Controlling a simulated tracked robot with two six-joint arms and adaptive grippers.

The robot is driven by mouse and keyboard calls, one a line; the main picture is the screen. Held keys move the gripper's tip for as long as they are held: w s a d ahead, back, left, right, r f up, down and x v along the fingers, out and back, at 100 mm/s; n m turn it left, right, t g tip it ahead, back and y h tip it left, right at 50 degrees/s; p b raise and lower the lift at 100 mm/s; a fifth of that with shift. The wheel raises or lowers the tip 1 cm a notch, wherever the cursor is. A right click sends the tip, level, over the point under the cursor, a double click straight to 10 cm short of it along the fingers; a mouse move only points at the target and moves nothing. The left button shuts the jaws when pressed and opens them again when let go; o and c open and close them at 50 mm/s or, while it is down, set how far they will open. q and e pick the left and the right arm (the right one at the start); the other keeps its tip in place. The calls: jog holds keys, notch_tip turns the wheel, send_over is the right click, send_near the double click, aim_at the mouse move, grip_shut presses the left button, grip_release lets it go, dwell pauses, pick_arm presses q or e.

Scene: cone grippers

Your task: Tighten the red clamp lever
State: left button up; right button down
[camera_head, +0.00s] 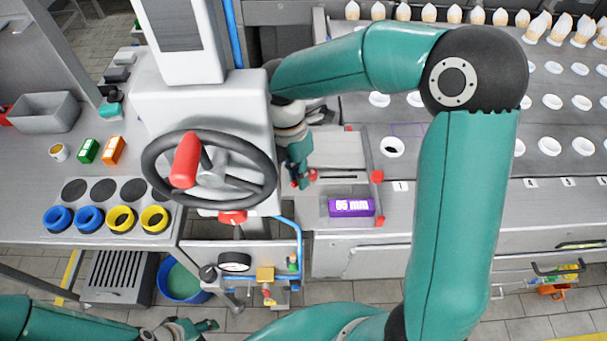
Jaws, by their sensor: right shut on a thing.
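Small red parts, which I take for the red clamp lever (313,175), show at the tips of my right gripper (302,178), right of the handwheel. My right gripper points down and is shut on it. Its fingers hide most of the lever, so its angle is unclear. My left gripper (206,326) is low at the bottom edge, away from the machine, and no held thing shows. The gap between its fingers is not clear.
A dark handwheel (258,188) with a red grip (186,160) stands left of my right gripper. Blue and yellow rings (56,219) line the left bench. White cones stand at the back right.

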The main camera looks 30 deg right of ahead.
jog(key=m, duration=0.2)
jog(key=w+m, duration=0.1)
jog(key=shift+w+d+m+y, duration=0.1)
jog(key=shift+d+m+y, duration=0.05)
jog(key=shift+m+y, duration=0.25)
jog(key=shift+w+d+m+y, duration=0.15)
jog(key=shift+w+m, duration=0.1)
jog(key=shift+m, duration=0.7)
jog(key=shift+w+d+m+y, duration=0.15)
jog(key=shift+w+m, duration=0.1)
jog(key=shift+m, duration=0.7)
jog(key=c, duration=1.2)
grip_release()
jog(key=v, duration=1.2)
jog(key=shift+s, duration=0.1)
